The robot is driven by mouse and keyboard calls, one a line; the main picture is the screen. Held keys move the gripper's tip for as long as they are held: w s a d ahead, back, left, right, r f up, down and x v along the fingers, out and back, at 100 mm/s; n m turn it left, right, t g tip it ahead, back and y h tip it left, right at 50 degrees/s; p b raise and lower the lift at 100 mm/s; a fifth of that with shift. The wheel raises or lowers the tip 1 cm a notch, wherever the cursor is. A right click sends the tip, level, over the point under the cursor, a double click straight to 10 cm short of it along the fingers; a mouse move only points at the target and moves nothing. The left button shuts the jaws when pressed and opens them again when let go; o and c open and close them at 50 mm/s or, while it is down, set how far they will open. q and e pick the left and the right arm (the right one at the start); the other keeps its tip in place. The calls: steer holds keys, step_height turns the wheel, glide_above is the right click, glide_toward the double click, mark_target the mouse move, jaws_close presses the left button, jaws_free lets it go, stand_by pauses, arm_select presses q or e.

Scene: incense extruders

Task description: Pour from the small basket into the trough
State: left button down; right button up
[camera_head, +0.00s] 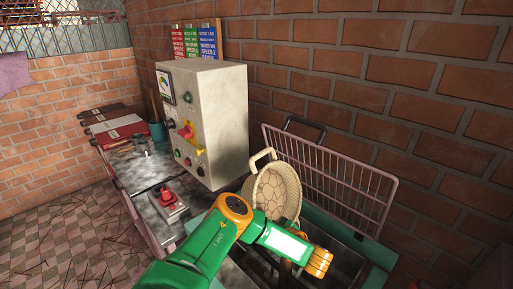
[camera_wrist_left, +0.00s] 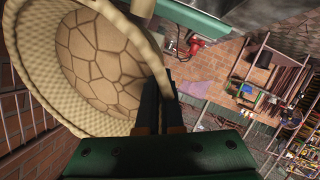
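The small basket (camera_head: 272,192) is a round, cream woven basket with a loop handle, tilted on its side with its inside facing the head camera. It also fills the upper left of the left wrist view (camera_wrist_left: 105,55), and its patterned inside looks empty. My left gripper (camera_wrist_left: 168,85) has its dark fingers close together on the basket's rim. In the head view my arm hides the gripper. The trough (camera_head: 376,251), green-edged with a dark inside, lies below and right of the basket, partly covered by my left arm. My right gripper is in neither view.
A wire rack (camera_head: 335,170) stands behind the trough against the brick wall. A beige control box (camera_head: 222,120) stands left of the basket.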

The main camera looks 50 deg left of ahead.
arm_select(q)
steer(key=shift+d+r+y, duration=0.2)
steer(key=shift+d+y, duration=0.05)
steer(key=shift+y, duration=0.45)
steer(key=shift+d+f+m+y, duration=0.2)
steer(key=shift+f+m+y, duration=0.1)
steer(key=shift+y, duration=0.3)
steer(key=d+y+b, duration=0.1)
steer(key=y, duration=0.1)
steer(key=d+f+m+y+b, duration=0.1)
steer(key=b, duration=0.1)
steer(key=shift+w+d+y, duration=0.15)
steer(key=shift+y, duration=0.25)
steer(key=shift+w+d+r+y, duration=0.1)
steer(key=shift+r+y, duration=0.05)
steer(key=shift+y, duration=0.15)
steer(key=shift+r, duration=0.1)
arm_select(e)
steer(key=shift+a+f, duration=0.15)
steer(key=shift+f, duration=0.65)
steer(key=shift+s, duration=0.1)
